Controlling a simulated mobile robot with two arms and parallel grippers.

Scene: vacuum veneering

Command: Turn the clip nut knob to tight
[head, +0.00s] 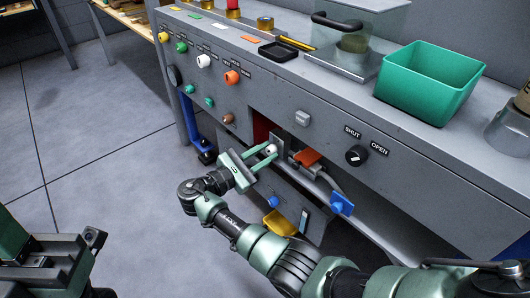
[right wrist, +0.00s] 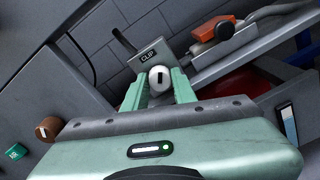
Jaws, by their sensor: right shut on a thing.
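The clip nut knob (right wrist: 159,78) is a small white round knob with a dark mark, in front of a grey plate labelled CLIP (right wrist: 149,54). In the right wrist view it sits between the two green fingers of my right gripper (right wrist: 159,88), which is shut on it. In the head view the right gripper (head: 262,158) reaches the knob (head: 271,149) below the bench front, and the fingers partly hide it. My left gripper (head: 62,262) shows in part at the lower left, away from the bench; its finger opening is unclear.
The grey bench front (head: 330,110) carries several coloured knobs and a black SHUT/OPEN knob (head: 356,156). An orange block (head: 307,157) and a blue handle (head: 342,203) are right of the clip. A green bin (head: 429,83) stands on top. The floor at left is clear.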

